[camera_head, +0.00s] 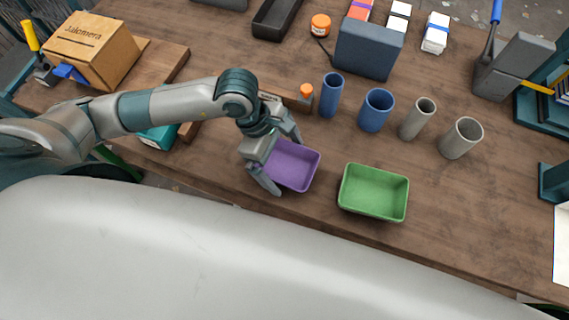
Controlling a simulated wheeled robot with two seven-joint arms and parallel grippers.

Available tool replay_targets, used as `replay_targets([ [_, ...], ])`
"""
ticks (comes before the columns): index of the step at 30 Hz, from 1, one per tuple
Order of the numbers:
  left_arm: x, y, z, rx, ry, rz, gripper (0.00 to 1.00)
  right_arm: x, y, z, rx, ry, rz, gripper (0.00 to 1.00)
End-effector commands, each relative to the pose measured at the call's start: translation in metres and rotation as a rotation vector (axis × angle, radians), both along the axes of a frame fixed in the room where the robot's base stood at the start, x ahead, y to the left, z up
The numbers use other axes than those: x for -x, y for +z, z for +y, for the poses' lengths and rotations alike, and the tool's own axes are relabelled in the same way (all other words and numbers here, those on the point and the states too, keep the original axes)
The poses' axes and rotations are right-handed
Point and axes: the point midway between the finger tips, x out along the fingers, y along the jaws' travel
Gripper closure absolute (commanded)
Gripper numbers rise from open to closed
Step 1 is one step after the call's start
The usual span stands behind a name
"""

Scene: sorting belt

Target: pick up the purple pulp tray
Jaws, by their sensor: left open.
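The purple pulp tray (296,168) sits upright on the brown table, near its front edge in the head view. It looks empty. My left gripper (284,166) is open at the tray's left end, with one finger by the back side and the other by the front left corner. The gripper body hides part of the tray's left end. I cannot tell whether the fingers touch the tray. My right gripper is not in view.
A green tray (373,203) stands just right of the purple one. Blue cups (376,111) and grey cups (461,138) stand behind. A small orange-capped bottle (306,93) and a dark blue box (368,50) are further back. A cardboard box (93,52) is at back left.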

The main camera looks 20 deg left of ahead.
Motion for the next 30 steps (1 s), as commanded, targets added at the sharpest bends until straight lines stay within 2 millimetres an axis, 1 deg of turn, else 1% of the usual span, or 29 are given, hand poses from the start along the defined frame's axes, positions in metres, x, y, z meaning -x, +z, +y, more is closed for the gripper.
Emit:
replay_targets([
  [14, -0.0001, -0.0033, 0.0, 0.0, 0.0, 0.0, 0.0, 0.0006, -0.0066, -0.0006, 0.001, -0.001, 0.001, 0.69],
  [26, 0.0, -0.0032, 0.0, 0.0, 0.0, 0.0, 0.0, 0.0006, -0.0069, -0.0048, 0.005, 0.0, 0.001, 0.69],
  [29, 0.0, -0.0032, 0.0, 0.0, 0.0, 0.0, 0.21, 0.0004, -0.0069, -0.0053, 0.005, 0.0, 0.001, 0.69],
  [30, 0.0, -0.0033, 0.0001, 0.0, 0.0, 0.0, 0.31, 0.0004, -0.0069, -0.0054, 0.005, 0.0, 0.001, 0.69],
])
